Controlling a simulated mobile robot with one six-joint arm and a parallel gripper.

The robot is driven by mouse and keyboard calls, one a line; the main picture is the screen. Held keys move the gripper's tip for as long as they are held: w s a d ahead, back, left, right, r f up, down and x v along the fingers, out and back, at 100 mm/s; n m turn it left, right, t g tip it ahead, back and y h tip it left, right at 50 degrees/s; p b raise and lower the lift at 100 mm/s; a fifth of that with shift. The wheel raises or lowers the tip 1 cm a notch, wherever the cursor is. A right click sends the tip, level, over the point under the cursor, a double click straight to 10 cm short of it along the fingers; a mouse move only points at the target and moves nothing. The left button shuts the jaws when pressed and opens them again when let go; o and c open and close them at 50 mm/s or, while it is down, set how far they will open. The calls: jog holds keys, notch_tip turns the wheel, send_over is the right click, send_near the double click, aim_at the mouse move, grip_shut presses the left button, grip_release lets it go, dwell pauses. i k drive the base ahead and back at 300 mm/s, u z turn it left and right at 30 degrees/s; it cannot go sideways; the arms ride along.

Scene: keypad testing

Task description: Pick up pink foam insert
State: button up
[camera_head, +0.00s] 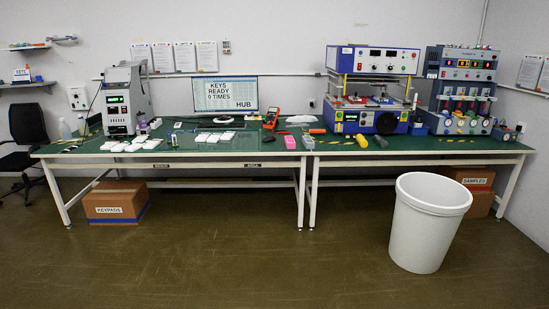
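A small bright pink block (290,142), which looks like the pink foam insert, lies on the green top of the long bench (230,160), near its front edge and close to the middle. A white item (307,142) is just to its right. My gripper is not in view, so nothing shows whether it is open or shut.
A large white bin (430,225) stands on the floor before the bench's right part. A KEYPADS box (115,203) is under the left end. A monitor (225,93), a red multimeter (270,118) and test machines (372,90) stand behind. The floor before the bench's middle is clear.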

aim_at(290, 142)
jog(key=u, duration=0.05)
jog(key=i, duration=2.25)
jog(key=u, duration=0.8)
jog(key=i, duration=1.3)
jog(key=u, duration=0.35)
